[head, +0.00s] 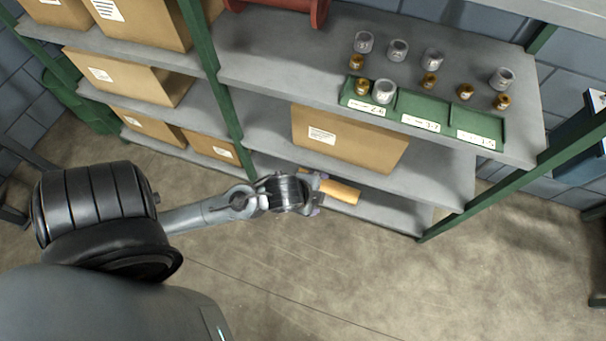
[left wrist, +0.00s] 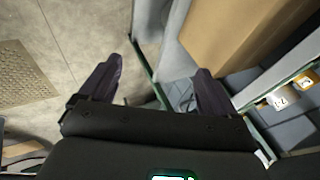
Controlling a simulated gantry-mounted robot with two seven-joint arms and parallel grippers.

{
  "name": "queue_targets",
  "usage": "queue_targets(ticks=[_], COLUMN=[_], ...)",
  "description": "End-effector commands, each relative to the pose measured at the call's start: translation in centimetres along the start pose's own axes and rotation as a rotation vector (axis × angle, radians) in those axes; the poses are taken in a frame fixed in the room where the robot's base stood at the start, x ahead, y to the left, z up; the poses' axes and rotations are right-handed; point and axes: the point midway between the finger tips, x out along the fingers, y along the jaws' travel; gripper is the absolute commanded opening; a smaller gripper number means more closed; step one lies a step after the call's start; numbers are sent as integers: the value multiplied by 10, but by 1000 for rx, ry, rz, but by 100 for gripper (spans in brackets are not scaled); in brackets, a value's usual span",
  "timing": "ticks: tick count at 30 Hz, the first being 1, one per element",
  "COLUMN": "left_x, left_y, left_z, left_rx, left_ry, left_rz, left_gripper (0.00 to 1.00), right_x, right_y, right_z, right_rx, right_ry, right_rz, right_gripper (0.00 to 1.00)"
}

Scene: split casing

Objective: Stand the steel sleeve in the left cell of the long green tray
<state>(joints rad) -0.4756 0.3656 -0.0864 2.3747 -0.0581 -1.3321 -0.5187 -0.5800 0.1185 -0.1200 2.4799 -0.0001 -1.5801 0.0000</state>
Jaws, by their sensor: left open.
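The long green tray (head: 412,104) lies along the front of the upper shelf board, with three labelled cells. A steel sleeve (head: 384,91) stands upright in its left cell, beside a brass piece (head: 361,87). In the left wrist view the steel sleeve (left wrist: 283,97) and the brass piece (left wrist: 305,82) show at the right edge. My left gripper (head: 319,191) is below and left of the tray, in front of the shelves. In the left wrist view my left gripper (left wrist: 158,76) is open, with nothing between its fingers. My right gripper is not in view.
Behind the tray stand several grey steel pieces (head: 398,50) and small brass pieces (head: 428,80). A cardboard box (head: 350,139) sits on the shelf below. A green post (head: 212,80) rises left of the tray. The floor in front is clear.

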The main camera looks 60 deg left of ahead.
Motion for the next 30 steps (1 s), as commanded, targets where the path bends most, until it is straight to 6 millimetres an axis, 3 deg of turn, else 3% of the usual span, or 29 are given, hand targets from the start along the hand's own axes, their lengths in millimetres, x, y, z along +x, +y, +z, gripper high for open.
queue_targets(ticks=[1,3,9,23,30], left_x=[-8,-18,-38,-43,-64], left_y=[20,42,77,82,70], left_z=[-1,0,-1,-1,-7], left_rx=[-156,-348,-682,-752,-751], left_ry=[-17,-53,-138,-161,-160], left_rz=[56,118,221,239,238], left_gripper=[91,91,91,91,91], right_x=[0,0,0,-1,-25], right_y=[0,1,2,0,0], right_z=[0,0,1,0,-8], right_rx=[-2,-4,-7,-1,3], right_ry=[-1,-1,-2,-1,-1], right_rz=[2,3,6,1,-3], right_gripper=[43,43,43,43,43])
